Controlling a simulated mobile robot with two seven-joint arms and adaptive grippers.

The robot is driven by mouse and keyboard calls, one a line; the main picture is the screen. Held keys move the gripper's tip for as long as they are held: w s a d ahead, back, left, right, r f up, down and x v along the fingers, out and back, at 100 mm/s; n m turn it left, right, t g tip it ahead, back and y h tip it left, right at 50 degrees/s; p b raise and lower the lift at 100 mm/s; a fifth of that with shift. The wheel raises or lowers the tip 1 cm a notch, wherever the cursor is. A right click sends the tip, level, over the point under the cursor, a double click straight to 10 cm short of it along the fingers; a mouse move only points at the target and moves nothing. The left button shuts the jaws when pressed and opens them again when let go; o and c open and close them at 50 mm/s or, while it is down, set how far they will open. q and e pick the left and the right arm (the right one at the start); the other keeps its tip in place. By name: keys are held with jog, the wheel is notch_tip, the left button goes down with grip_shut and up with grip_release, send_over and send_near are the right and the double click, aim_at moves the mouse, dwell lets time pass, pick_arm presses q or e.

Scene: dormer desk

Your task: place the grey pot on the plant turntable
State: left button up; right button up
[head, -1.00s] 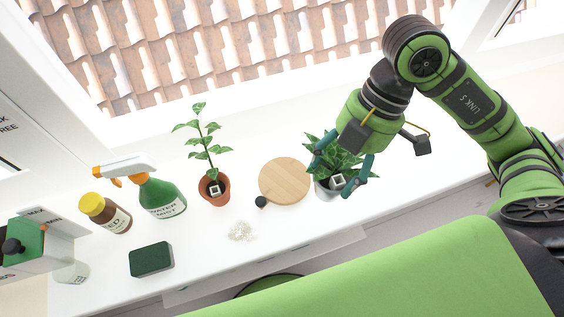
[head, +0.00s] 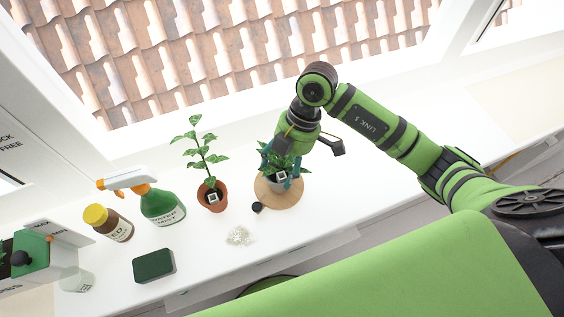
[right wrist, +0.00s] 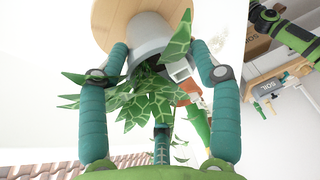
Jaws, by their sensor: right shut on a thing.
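The grey pot (head: 277,182) holds a leafy green plant. It is over the round wooden plant turntable (head: 292,198), near its middle in the head view; I cannot tell whether its base touches the wood. My right gripper (head: 281,178) is shut on the grey pot from above, its teal fingers on either side of it. In the right wrist view the grey pot (right wrist: 150,38) is between the fingers, with the turntable (right wrist: 118,15) behind its base. A small dark knob (head: 257,207) is at the turntable's front left edge. My left gripper is not in view.
A terracotta pot (head: 212,199) with a tall seedling stands left of the turntable. A green spray bottle (head: 161,206), a brown bottle (head: 108,223) and a dark green block (head: 153,265) are farther left. White pebbles (head: 239,236) lie in front. The sill right of the turntable is clear.

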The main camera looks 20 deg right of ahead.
jog(key=shift+f, duration=0.15)
jog(key=o, duration=1.3)
jog(key=shift+r, duration=0.2)
jog(key=shift+w+d+r, duration=0.1)
jog(key=shift+w+r, duration=0.05)
jog(key=shift+r, duration=0.1)
jog(key=b+v, duration=0.2)
jog(key=v, duration=0.9)
jog(key=shift+r, duration=0.15)
